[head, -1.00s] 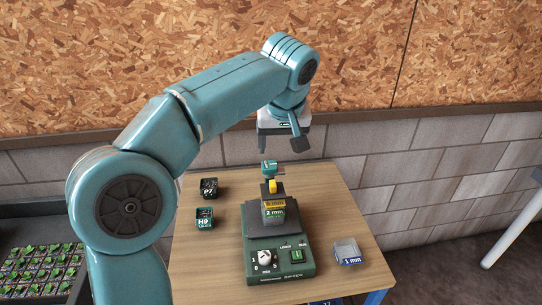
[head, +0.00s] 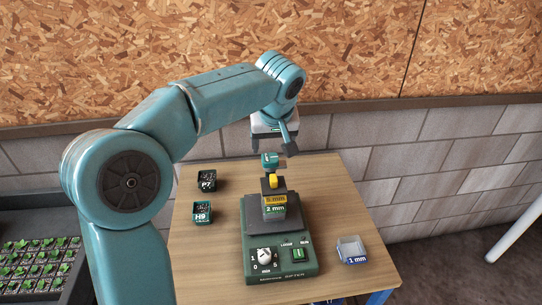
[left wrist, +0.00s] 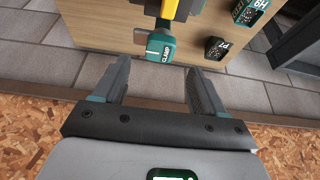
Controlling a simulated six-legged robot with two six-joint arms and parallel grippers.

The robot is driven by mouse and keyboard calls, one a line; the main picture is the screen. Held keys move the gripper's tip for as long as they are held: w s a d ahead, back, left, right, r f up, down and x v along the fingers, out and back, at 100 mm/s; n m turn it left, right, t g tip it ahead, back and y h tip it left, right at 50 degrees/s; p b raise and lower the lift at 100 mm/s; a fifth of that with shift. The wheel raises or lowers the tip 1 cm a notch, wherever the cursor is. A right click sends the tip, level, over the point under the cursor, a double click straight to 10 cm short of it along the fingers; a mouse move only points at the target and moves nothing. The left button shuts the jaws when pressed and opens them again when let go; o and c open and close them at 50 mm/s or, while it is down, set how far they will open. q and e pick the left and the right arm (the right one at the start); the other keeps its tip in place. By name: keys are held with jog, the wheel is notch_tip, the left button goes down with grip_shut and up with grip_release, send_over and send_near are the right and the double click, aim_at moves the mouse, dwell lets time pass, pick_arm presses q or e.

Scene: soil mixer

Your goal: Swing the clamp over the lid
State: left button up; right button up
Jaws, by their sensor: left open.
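The teal clamp (head: 270,160) stands at the back of the sieve shaker (head: 255,262), behind the sieve stack. Its CLAMP label shows in the left wrist view (left wrist: 161,48). The dark lid (head: 266,186) tops the stack, with a yellow piece over it; the clamp is behind the lid, not over it. Below are the 5 mm sieve (head: 275,200) and 2 mm sieve (head: 275,210). My left gripper (head: 274,146) is open and empty, just above and behind the clamp. In the left wrist view its fingers (left wrist: 158,68) point at the clamp, which lies just beyond the tips.
Small pots P7 (head: 207,181) and H9 (head: 202,212) stand left on the wooden table (head: 345,205). A clear 1 mm container (head: 351,249) stands right. A tray of seedlings (head: 38,265) is at far left. A block wall (head: 430,150) rises close behind the table.

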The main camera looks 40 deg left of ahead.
aim_at(270, 158)
pick_arm(q)
jog(key=x, duration=0.6)
jog(key=shift+a, duration=0.1)
